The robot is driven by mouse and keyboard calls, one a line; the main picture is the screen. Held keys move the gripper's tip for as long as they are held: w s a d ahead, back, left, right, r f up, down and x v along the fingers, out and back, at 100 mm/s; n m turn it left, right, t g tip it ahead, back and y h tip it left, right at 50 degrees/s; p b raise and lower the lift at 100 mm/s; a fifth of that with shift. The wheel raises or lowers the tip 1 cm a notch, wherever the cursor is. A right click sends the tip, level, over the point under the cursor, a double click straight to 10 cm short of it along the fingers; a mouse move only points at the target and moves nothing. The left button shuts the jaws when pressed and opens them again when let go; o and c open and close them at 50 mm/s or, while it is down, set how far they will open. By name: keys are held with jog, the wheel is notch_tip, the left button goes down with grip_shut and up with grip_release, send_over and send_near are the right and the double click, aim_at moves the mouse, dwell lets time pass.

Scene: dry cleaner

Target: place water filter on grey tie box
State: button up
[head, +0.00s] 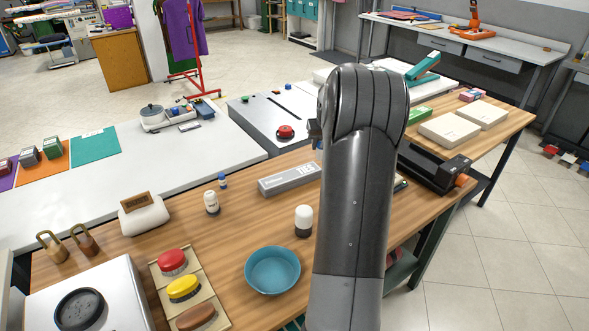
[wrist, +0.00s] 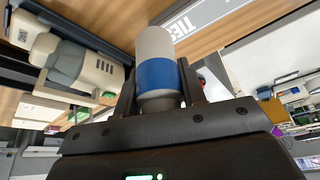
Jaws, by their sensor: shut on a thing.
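The water filter (wrist: 157,70), a white cylinder with a blue band, stands between the two fingers of my gripper (wrist: 158,92) in the wrist view. My gripper is shut on it. In the head view my own arm hides most or all of the gripper and filter. The grey tie box (head: 289,179) lies flat on the wooden table, just left of my arm. It also shows in the wrist view (wrist: 207,14), beyond the filter's top and to the right. The filter appears apart from the box; the height between them is hard to tell.
A white-topped bottle (head: 303,221), a blue bowl (head: 272,270), a small white bottle (head: 211,202) and a tray of brushes (head: 165,287) stand near the box. A black device (head: 433,168) is right of my arm. A beige machine (wrist: 75,62) shows in the wrist view.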

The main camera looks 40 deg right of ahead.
jog(key=w+a+f, duration=0.2)
jog(key=w, duration=0.1)
jog(key=w+a+f, duration=0.2)
jog(key=w, duration=0.1)
jog(key=w+a+f, duration=0.1)
jog(key=w+f, duration=0.1)
jog(key=w, duration=0.2)
jog(key=shift+a+f, duration=0.4)
jog(key=shift+f, duration=2.05)
jog(key=shift+w+f, duration=0.1)
jog(key=shift+f, duration=0.1)
jog(key=o, duration=1.1)
jog(key=shift+r, duration=0.1)
